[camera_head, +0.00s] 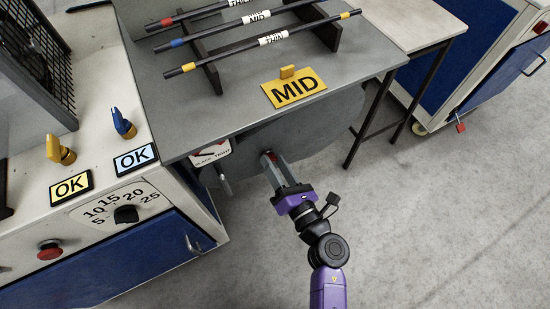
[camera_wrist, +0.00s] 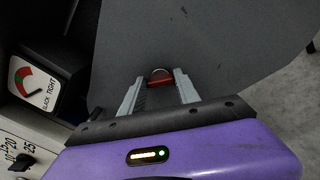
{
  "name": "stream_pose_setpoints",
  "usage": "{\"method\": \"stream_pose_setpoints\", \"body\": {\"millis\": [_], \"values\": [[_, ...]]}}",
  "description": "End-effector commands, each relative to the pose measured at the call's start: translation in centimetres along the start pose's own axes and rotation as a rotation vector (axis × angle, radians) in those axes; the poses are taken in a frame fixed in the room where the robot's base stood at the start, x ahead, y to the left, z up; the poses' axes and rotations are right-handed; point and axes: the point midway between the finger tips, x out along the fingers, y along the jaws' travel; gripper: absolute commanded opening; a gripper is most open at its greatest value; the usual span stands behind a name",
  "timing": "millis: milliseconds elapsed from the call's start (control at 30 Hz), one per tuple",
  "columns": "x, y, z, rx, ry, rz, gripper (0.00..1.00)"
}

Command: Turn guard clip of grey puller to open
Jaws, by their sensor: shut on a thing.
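The guard clip (camera_wrist: 160,76) is a small red piece on the front of a large, rounded dark grey body, which I take as the grey puller (camera_head: 318,128). My gripper (camera_head: 270,160) reaches up to it from below right. In the wrist view my gripper (camera_wrist: 160,88) has its two pale fingers either side of the red clip, shut on it. In the head view only a speck of red shows at the fingertips.
A grey table (camera_head: 240,100) above bears labelled rods and a yellow MID sign (camera_head: 295,89). The control cabinet (camera_head: 60,215) stands left. Floor at right is clear.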

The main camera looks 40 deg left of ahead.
Motion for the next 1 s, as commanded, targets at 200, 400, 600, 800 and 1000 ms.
{"method": "stream_pose_setpoints", "body": {"millis": [200, 400, 600, 800, 1000], "values": [[0.00, 0.09, 0.29, 0.207, 0.000, -0.002, 0.00], [-0.02, -0.01, 0.24, 0.397, 0.000, -0.002, 0.00], [0.01, -0.09, 0.17, 0.577, 0.000, -0.002, 0.00], [-0.03, -0.23, 0.04, 0.726, 0.000, -0.003, 0.00], [0.00, -0.25, -0.06, 0.829, 0.000, -0.001, 0.00]]}}
